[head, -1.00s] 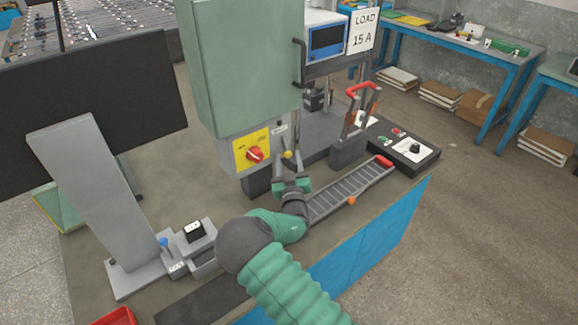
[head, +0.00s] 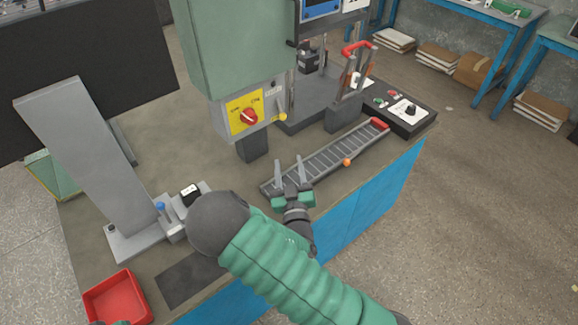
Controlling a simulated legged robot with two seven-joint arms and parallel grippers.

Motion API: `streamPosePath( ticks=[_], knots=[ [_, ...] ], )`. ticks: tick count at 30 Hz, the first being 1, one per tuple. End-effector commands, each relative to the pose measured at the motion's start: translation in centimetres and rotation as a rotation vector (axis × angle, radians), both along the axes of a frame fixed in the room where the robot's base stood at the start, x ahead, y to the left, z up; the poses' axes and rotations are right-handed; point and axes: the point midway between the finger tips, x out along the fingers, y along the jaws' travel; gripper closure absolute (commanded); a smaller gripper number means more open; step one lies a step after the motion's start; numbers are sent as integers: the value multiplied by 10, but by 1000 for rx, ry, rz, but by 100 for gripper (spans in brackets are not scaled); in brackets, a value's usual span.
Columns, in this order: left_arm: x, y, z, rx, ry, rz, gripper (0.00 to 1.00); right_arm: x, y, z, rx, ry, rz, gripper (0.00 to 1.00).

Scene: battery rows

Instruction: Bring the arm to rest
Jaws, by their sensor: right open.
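My right arm, with a green ribbed sleeve, comes in from the bottom right of the head view and bends at a dark elbow. Its gripper (head: 289,168) is open and empty, with two grey fingers apart and pointing away from me. It shows in front of the near-left end of the ribbed grey rack (head: 325,156). Whether it touches the rack cannot be told. My left gripper does not show; only a small green piece shows at the bottom left edge.
A green cabinet has a red rotary switch (head: 249,117) and a yellow-knobbed lever (head: 283,117). A red-handled fixture (head: 348,85) and black control box (head: 404,112) stand right. A grey stand (head: 90,160) and red bin (head: 117,297) are left.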

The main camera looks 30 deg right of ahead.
Motion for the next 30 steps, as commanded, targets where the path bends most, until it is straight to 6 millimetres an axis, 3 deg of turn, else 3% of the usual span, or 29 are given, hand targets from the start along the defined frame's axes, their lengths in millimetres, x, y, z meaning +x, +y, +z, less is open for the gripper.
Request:
streamPosePath(
  ticks=[10, 13, 16, 19, 21, 24, 27, 30],
  knots=[
    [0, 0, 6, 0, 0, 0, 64, 0, -4, -4, 59, 42, -25, 54],
    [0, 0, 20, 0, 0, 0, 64, -2, -5, -21, 230, 187, -70, 54],
    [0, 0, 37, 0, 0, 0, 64, -14, 22, -39, 451, 422, -68, 54],
    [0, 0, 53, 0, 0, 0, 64, -38, 69, -39, 606, 684, 11, 54],
    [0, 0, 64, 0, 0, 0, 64, -63, 102, -25, 651, 865, 92, 54],
    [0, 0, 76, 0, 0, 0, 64, -107, 131, 2, 637, 1090, 193, 54],
    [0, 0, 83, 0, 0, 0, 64, -144, 140, 23, 580, 1253, 248, 54],
    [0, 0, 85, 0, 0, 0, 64, -166, 140, 32, 539, 1340, 266, 54]
  ],
)
